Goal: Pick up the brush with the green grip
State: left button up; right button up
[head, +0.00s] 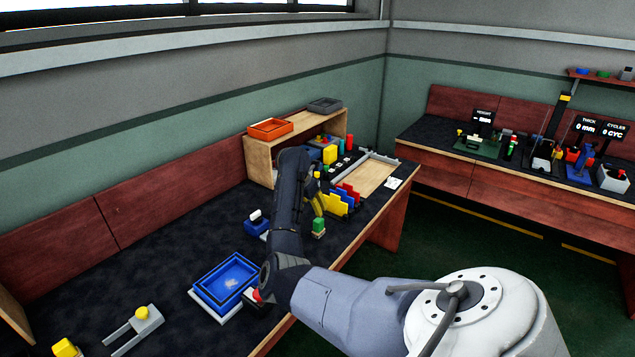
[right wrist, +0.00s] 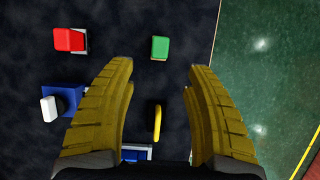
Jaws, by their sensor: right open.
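The brush with the green grip (head: 318,225) stands on the dark bench near its right edge in the head view, its green part above a tan lower part. The right wrist view shows the green grip (right wrist: 160,47) from above, ahead of the fingertips. My right gripper (head: 317,203) has curved yellow fingers, which show more clearly in the right wrist view (right wrist: 160,75). They are spread apart with nothing held, above the bench and apart from the brush. My left gripper is not in view.
A red block (right wrist: 69,39) and a blue piece with a white top (right wrist: 65,100) lie left of the green grip. A thin yellow piece (right wrist: 157,122) lies between my fingers' lines. A blue tray (head: 203,293) stands nearer. The bench ends at the right, with green floor beyond.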

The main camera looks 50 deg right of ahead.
aim_at(317, 221)
jog(key=x, duration=0.6)
jog(key=shift+x, duration=2.95)
jog(key=shift+a, duration=0.2)
jog(key=shift+c, duration=0.5)
grip_shut()
